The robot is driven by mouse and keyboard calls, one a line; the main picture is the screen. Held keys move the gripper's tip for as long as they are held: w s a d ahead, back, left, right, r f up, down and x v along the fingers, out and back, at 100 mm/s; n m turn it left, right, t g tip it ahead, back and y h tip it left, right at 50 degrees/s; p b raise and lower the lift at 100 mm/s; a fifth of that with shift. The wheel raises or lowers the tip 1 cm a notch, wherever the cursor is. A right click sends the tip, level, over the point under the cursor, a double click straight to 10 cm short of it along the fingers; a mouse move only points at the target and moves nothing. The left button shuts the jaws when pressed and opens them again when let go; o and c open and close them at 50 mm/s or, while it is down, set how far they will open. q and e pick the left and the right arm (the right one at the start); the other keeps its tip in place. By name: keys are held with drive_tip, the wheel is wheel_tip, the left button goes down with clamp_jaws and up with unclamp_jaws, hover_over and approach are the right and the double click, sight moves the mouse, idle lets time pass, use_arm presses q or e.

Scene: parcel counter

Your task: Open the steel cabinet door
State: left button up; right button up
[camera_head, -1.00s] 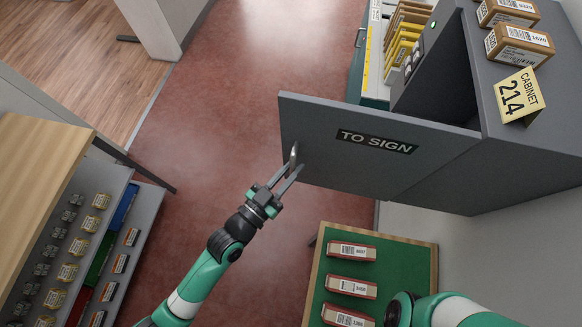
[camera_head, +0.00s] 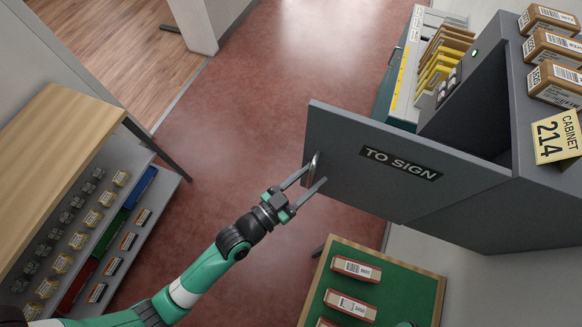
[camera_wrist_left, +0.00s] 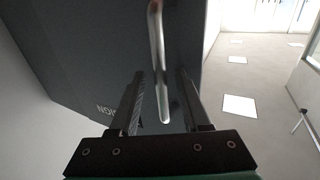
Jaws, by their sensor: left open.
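The grey steel cabinet door (camera_head: 400,205), labelled "TO SIGN", stands swung out from the cabinet (camera_head: 545,195), whose dark inside shows behind it. The metal bar handle (camera_head: 314,166) is at the door's free left edge. My left gripper (camera_head: 317,174) is open, its fingertips close to the handle. In the left wrist view the handle (camera_wrist_left: 158,60) lies between the two spread fingers, with gaps to both. Whether the fingertips still overlap the handle in depth is hard to tell. My right gripper is out of view.
Brown parcels (camera_head: 553,50) and a yellow "CABINET 214" sign (camera_head: 557,137) are on the cabinet top. A green-topped board (camera_head: 400,285) with red parcels stands below the door. A wooden-topped shelf unit (camera_head: 60,150) stands left. The red floor (camera_head: 240,130) between is clear.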

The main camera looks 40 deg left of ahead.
use_arm(q)
drive_tip(key=b+v, duration=0.4)
drive_tip(key=v, duration=0.7)
drive_tip(key=shift+s, duration=0.3)
drive_tip(key=shift+a, duration=0.1)
